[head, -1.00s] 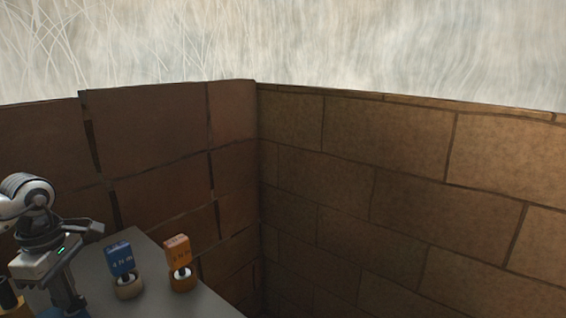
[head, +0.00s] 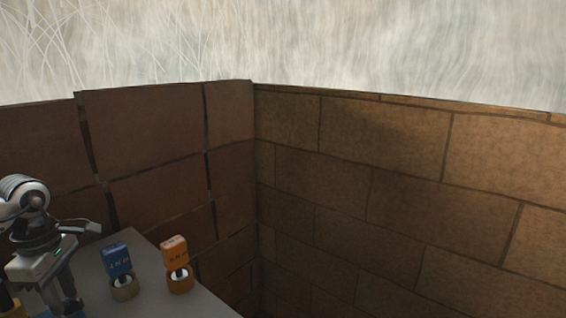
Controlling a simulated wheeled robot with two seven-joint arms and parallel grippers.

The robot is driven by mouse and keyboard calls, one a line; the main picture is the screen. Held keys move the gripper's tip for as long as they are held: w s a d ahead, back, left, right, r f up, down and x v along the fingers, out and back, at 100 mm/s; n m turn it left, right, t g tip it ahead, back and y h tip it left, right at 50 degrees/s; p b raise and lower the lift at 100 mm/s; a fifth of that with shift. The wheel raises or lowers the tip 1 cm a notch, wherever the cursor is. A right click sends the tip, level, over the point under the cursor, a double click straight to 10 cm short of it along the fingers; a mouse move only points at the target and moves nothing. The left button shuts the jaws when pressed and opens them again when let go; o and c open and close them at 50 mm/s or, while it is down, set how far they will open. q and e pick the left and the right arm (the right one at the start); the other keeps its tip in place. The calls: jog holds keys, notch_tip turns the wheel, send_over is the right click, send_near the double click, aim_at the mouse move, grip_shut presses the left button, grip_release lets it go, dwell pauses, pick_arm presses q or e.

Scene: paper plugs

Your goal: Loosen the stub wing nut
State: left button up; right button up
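My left gripper (head: 66,308) hangs downward at the bottom left of the head view, over the left part of the grey table. Its fingertips are at the lower frame edge, and I cannot tell whether they are open or shut on anything. A blue block (head: 117,259) stands on a round tan base (head: 124,287) to the right of the gripper, apart from it. An orange block (head: 174,252) stands on a round orange base (head: 180,279) further right. Both blocks carry small dark marks too small to read. I cannot make out which thing is the stub wing nut. My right gripper is not in view.
The grey table top (head: 150,300) has bare room around the two bases. Its right edge slopes down to the bottom of the frame. Brown block walls (head: 410,200) meet in a corner behind it. A yellow-orange thing (head: 8,305) is cut off at the lower left.

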aim_at(63, 298)
pick_arm(q)
jog(key=shift+r, duration=0.15)
notch_tip(63, 298, up, 3)
jog(key=p, duration=0.2)
jog(key=shift+p, duration=0.35)
jog(key=shift+r+p, duration=0.4)
notch_tip(63, 298, up, 4)
jog(key=p, duration=0.3)
